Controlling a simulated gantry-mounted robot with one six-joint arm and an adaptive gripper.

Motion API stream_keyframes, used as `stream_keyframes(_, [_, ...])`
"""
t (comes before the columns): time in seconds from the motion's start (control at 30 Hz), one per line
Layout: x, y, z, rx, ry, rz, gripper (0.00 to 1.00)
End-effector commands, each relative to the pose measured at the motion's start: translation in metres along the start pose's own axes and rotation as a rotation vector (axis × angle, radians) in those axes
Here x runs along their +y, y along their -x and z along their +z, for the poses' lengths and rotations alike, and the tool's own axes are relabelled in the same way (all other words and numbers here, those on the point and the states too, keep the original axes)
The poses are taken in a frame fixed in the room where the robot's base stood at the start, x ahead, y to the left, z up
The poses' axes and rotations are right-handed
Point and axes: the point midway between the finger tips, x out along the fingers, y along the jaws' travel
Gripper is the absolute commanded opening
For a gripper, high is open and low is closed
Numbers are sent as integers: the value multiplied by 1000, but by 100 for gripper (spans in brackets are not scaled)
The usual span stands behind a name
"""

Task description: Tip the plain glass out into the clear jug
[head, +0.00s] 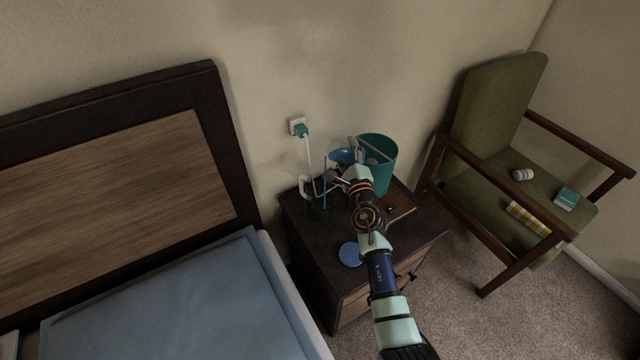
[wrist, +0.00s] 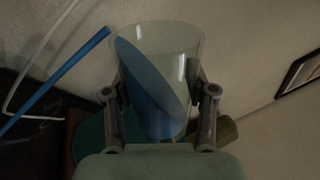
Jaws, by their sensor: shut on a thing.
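My gripper (head: 344,163) is shut on the plain glass (wrist: 181,37), with one finger on each side of it in the wrist view. The glass is clear, and blue fills its lower part up to a slanted edge; I cannot tell if all of this is contents or partly something behind. In the head view my gripper is raised over the back of the nightstand, with a blue patch between its fingers. Below and left is a see-through vessel with a pale handle (head: 305,187), perhaps the clear jug; its outline is hard to make out.
A blue straw (head: 325,183) stands beside the handle. A teal bin (head: 386,163) is close right of my gripper. A blue disc (head: 350,254) lies on the dark nightstand (head: 315,243). A white cord hangs from the wall plug (head: 301,130). The green chair (head: 490,120) stands right.

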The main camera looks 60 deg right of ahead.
Motion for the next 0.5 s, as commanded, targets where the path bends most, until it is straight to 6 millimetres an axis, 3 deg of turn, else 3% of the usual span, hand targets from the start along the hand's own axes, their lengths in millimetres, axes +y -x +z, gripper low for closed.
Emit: stream_keyframes(0.5, [1,0,-1,-6,41,-2,9])
